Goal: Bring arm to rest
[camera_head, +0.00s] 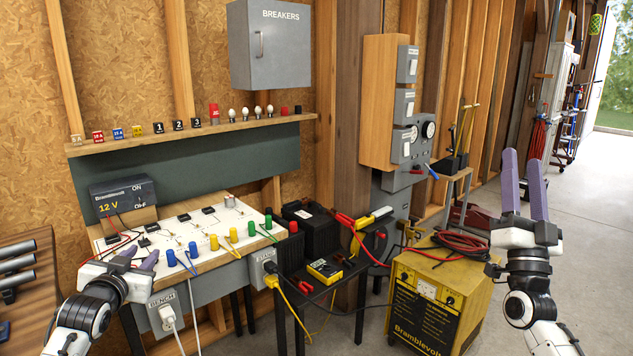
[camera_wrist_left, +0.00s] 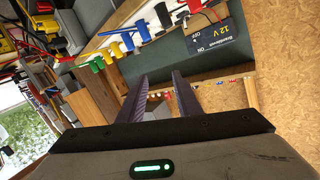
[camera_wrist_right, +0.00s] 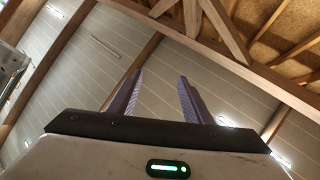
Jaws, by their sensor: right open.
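My left gripper (camera_head: 140,258) is low at the left, by the left front edge of the workbench (camera_head: 215,256). Its two purple fingers stand apart, with nothing between them in the left wrist view (camera_wrist_left: 159,76). My right gripper (camera_head: 524,168) is raised at the right, fingers pointing up, in front of the open floor. It is open and empty. In the right wrist view its fingers (camera_wrist_right: 160,75) stand apart against the ceiling beams.
The bench holds a 12 V supply box (camera_head: 122,196) and several coloured plugs. A black side table carries a yellow multimeter (camera_head: 325,270). A yellow welder (camera_head: 430,300) stands left of my right arm. The concrete floor (camera_head: 590,210) at right is clear.

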